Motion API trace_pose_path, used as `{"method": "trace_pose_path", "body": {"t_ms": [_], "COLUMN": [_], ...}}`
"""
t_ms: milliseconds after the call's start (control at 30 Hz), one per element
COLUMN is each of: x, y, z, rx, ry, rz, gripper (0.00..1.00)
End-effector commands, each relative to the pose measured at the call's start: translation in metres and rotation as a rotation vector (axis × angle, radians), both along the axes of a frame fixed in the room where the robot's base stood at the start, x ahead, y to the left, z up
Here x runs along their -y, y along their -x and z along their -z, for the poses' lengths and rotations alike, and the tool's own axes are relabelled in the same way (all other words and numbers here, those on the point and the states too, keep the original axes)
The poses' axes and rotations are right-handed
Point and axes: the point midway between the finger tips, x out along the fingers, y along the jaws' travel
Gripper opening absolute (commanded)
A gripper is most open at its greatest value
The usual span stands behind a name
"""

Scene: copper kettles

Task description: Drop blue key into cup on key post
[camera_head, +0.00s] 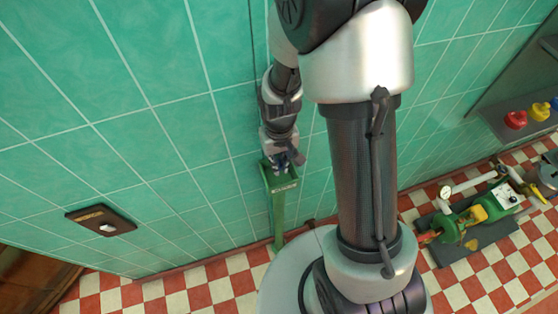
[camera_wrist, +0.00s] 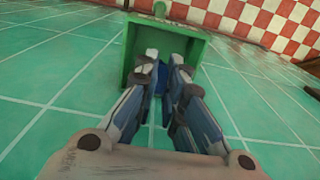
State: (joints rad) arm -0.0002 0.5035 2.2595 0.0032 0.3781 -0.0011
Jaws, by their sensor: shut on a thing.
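The key post (camera_head: 278,225) is a green upright against the tiled wall, with an open green box-shaped cup (camera_head: 283,185) at its top. My gripper (camera_head: 284,163) is right at the cup's opening, pointing down into it. In the wrist view the fingertips (camera_wrist: 163,68) are close together inside the outline of the green cup (camera_wrist: 196,42). A small patch of blue, the blue key (camera_wrist: 162,67), shows between the fingertips. Most of the key is hidden by the fingers. I cannot tell whether it touches the cup.
A wall switch plate (camera_head: 100,220) is at the left. At the right, a grey shelf holds red (camera_head: 515,119) and yellow (camera_head: 540,111) pieces. Below it, green machinery (camera_head: 465,220) with a gauge stands near the checkered floor. The teal wall is close beside the post.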

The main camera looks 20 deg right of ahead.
Motion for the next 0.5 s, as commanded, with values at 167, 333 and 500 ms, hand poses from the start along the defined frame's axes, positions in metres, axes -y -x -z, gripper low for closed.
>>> {"method": "trace_pose_path", "body": {"t_ms": [167, 333, 500], "x": [0.0000, 0.0000, 0.0000], "y": [0.0000, 0.0000, 0.0000], "z": [0.0034, 0.0059, 0.0084], "rx": [0.000, 0.000, 0.000], "ry": [0.000, 0.000, 0.000], "rz": [0.000, 0.000, 0.000], "gripper": [0.00, 0.00, 0.00]}}
